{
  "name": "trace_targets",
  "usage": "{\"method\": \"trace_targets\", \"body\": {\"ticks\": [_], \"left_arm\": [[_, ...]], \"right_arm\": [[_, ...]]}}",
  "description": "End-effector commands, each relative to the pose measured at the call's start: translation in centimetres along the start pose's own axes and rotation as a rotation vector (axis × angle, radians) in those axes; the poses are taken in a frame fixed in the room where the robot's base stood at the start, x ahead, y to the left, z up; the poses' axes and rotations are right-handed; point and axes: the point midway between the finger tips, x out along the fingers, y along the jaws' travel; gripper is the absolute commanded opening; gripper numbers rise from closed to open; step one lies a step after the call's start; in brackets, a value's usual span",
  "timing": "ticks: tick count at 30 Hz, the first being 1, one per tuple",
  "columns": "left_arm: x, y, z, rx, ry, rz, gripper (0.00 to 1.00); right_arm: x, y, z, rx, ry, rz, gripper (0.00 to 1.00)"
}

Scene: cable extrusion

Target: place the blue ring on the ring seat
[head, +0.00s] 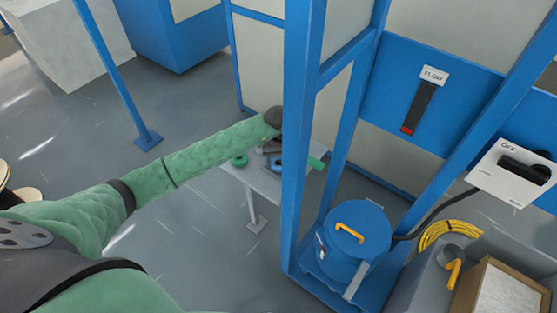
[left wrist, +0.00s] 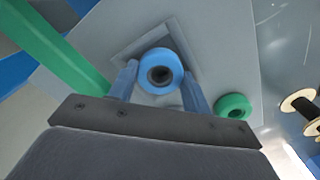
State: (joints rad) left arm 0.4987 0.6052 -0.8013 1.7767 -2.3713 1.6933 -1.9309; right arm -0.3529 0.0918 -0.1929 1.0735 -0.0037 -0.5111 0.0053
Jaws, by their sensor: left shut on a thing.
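The blue ring (left wrist: 160,71) is between the two fingers of my left gripper (left wrist: 160,76) in the left wrist view, and the gripper is shut on it. A square grey plate (left wrist: 126,54), which looks like the ring seat, lies behind the ring on the table. I cannot tell whether the ring touches it. In the head view the blue ring (head: 275,163) shows small below my left gripper (head: 271,150), over the table. My right gripper is out of view.
A green ring (left wrist: 233,106) lies on the grey table (left wrist: 215,50) beside the plate. A green bar (left wrist: 60,48) runs along the other side. A blue upright post (head: 303,130) stands close to my left arm. A blue canister (head: 355,240) stands at right.

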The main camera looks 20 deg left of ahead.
Motion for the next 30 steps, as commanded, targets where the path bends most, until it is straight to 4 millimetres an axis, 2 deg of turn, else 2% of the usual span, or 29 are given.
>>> {"method": "trace_targets", "body": {"ticks": [5,6,7,24,27,30], "left_arm": [[0.2,0.0,0.0,0.000,0.000,0.000,0.26],[0.1,0.0,0.0,0.000,0.000,0.000,0.52],[0.1,0.0,0.0,0.000,0.000,0.000,0.57],[-0.2,0.0,0.0,-0.001,0.000,-0.001,0.57],[-0.5,0.0,-0.1,0.000,0.002,0.000,0.57],[-1.0,0.0,-0.1,0.000,0.002,0.000,0.57]], "right_arm": [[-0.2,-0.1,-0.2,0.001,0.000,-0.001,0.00],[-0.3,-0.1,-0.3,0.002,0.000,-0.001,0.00],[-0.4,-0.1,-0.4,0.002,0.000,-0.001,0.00],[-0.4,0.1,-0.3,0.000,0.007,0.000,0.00],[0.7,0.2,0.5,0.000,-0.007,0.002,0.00],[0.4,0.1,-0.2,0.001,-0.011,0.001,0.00]]}}
